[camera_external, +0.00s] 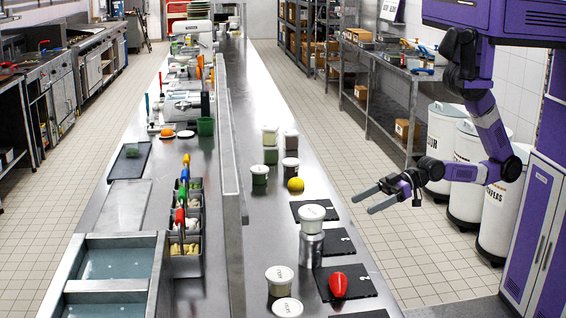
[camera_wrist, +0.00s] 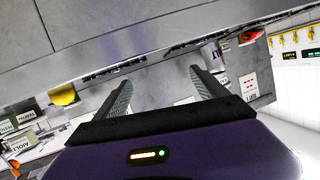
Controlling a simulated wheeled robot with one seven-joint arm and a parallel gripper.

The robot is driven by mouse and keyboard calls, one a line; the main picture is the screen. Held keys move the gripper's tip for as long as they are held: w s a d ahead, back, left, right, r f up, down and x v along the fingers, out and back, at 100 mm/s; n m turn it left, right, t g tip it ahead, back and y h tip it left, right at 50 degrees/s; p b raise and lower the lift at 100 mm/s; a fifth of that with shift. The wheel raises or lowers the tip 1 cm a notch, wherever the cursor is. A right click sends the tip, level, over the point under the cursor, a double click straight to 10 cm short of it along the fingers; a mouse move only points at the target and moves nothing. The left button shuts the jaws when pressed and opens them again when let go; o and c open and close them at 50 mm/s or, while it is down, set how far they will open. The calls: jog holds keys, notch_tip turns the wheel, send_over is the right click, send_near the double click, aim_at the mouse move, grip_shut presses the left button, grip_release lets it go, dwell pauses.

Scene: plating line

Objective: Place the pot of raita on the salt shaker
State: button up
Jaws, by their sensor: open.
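A white-lidded pot (camera_external: 312,219) stands upright on top of a steel cylinder (camera_external: 310,250), which looks like the salt shaker, on the right-hand counter. The lid's lettering is too small to read, so I cannot confirm that this is the raita. Two more white-lidded pots, one pale pot (camera_external: 280,283) and one at the picture's bottom edge (camera_external: 287,307), stand nearer the camera. My gripper (camera_external: 362,203) is open and empty, to the right of the stacked pot and apart from it. Its two spread fingers show in the wrist view (camera_wrist: 163,90) with nothing between them.
Black mats (camera_external: 341,242) lie along the counter's right side, one bearing a red item (camera_external: 338,284). A yellow lemon-like item (camera_external: 295,184) and several lidded containers (camera_external: 260,175) stand farther back. White bins (camera_external: 498,215) stand right of the aisle. A raised divider (camera_external: 230,150) borders the counter's left.

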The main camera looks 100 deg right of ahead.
jog(key=s+d+h, duration=0.1)
jog(key=s+d, duration=0.3)
jog(key=s, duration=0.5)
jog(key=s+d+r+m+h, duration=0.1)
jog(key=s+d+h, duration=0.1)
jog(key=s+d, duration=0.3)
jog(key=s, duration=0.4)
jog(key=shift+s+d+t+h, duration=0.2)
jog(key=shift+d+t+h, duration=0.1)
